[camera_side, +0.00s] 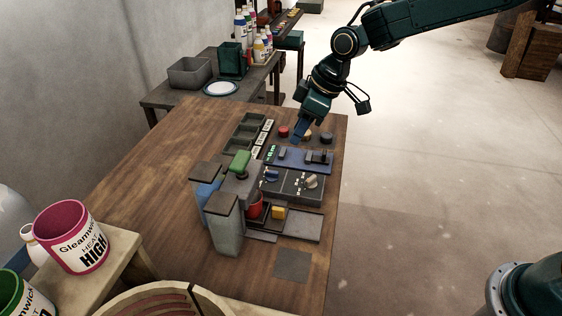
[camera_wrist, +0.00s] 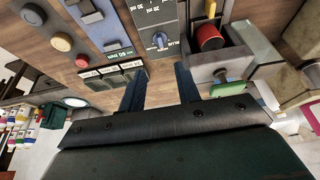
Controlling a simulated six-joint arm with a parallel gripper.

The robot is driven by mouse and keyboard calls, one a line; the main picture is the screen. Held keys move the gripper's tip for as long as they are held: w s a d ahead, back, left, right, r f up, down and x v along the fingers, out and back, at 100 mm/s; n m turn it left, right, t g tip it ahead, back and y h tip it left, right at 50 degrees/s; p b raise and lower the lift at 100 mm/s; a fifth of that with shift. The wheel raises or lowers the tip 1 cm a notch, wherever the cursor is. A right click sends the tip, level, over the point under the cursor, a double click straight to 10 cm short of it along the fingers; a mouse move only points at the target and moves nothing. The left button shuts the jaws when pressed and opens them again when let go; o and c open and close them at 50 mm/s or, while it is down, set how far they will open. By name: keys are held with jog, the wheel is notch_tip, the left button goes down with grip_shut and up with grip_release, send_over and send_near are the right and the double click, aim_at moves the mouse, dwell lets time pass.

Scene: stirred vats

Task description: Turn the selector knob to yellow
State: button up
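A dark grey panel (camera_side: 295,196) lies on the wooden table. It bears a small blue knob (camera_side: 270,174) at its left and a pale beige knob (camera_side: 311,181) at its right. The blue knob also shows in the wrist view (camera_wrist: 160,41), beside ml markings; the beige one is out of that view. I cannot tell which is the selector, and no yellow mark on the panel can be made out. My gripper (camera_side: 299,137) hangs above the back of the table, behind the panel. In the wrist view its two blue fingers (camera_wrist: 160,80) are apart with nothing between them.
Red (camera_side: 283,131), yellow (camera_wrist: 62,41) and dark (camera_side: 327,138) buttons and a blue slider panel (camera_side: 325,167) lie behind the grey panel. The table's left side is clear.

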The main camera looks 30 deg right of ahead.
aim_at(275, 172)
jog(key=shift+x, duration=6.8)
jog(key=shift+c, duration=0.2)
grip_shut()
